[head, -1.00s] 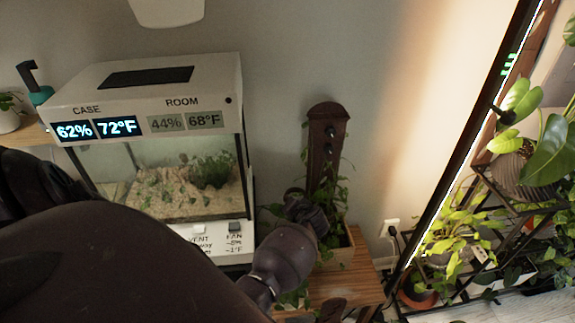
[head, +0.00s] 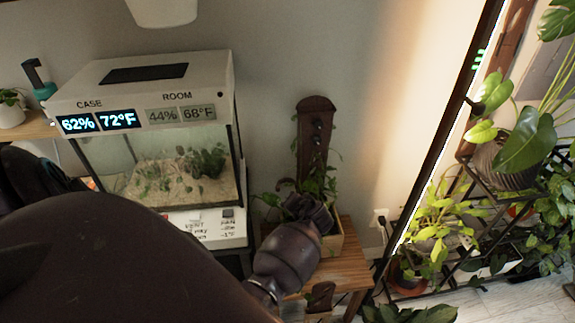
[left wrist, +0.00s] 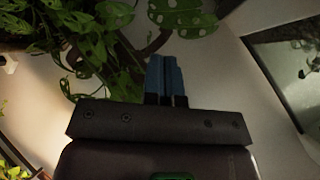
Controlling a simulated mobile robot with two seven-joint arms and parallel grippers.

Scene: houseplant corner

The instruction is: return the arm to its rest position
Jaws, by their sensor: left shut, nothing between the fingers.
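My left arm (head: 110,262) fills the lower left of the head view. Its slimmer dark part (head: 288,255) reaches up in front of the plant box. The fingertips cannot be made out in the head view. In the left wrist view my left gripper (left wrist: 166,70) shows two blue fingers shut together with nothing between them. Green leaves (left wrist: 105,45) hang beside and behind the fingers there; I cannot tell whether they touch. My right gripper is in neither view.
A glass case (head: 160,165) with readouts stands behind my arm. A wooden plant box with a tall back (head: 316,125) sits on a wooden stand (head: 345,262). A plant shelf (head: 500,215) stands at right.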

